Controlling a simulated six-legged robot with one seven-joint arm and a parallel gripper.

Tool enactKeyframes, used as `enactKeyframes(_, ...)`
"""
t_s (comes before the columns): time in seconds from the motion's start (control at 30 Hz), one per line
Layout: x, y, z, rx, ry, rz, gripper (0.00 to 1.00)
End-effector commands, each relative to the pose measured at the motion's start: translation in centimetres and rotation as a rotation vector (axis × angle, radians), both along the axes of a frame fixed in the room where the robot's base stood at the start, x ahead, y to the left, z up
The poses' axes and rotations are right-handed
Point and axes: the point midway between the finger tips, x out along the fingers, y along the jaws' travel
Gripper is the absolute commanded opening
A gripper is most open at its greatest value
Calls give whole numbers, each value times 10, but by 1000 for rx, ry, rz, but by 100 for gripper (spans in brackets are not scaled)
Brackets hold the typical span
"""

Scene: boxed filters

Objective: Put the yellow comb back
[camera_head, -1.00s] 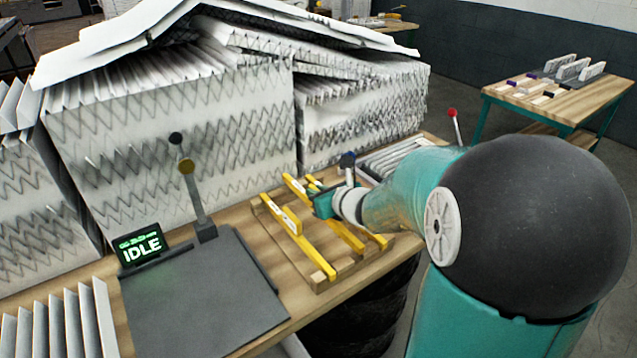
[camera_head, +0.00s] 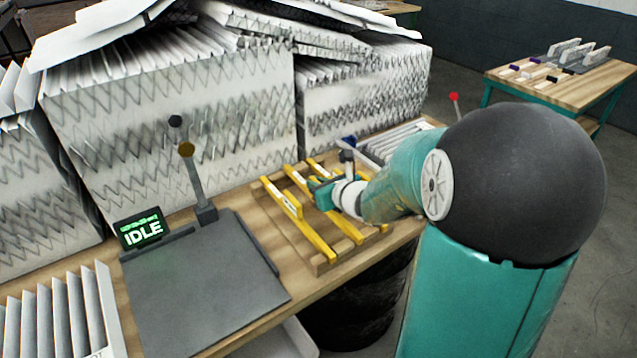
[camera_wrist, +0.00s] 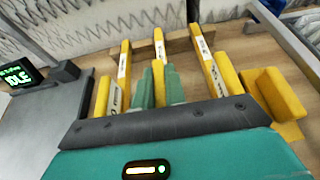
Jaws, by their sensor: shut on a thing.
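Three long yellow combs lie side by side, with white labels on their tops: the left comb (camera_head: 300,220), the middle comb (camera_head: 295,177) and the right comb (camera_head: 316,165). In the wrist view the left comb (camera_wrist: 124,62), middle comb (camera_wrist: 159,45) and right comb (camera_wrist: 207,60) run away from me. My gripper (camera_head: 318,192) is low over the rack. Its teal fingers (camera_wrist: 160,85) stand on either side of the middle comb and are shut on it. The palm hides the combs' near ends. A wooden rack (camera_head: 262,215) lies under the combs.
A grey plate (camera_head: 205,290) with a post and an IDLE display (camera_head: 141,229) is left of the rack. Large pleated filters (camera_head: 180,120) stand close behind. A yellow block (camera_wrist: 273,92) is right of the combs. The bench's front edge is near the rack.

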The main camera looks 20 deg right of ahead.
Motion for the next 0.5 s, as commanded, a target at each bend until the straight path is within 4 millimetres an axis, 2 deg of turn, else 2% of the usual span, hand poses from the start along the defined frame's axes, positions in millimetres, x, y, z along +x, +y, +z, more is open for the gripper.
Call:
enactKeyframes(0.47, 0, 0, -9, 1, -1, 1, 0)
enactKeyframes(0.5, 0, 0, -8, 0, -1, 0, 18)
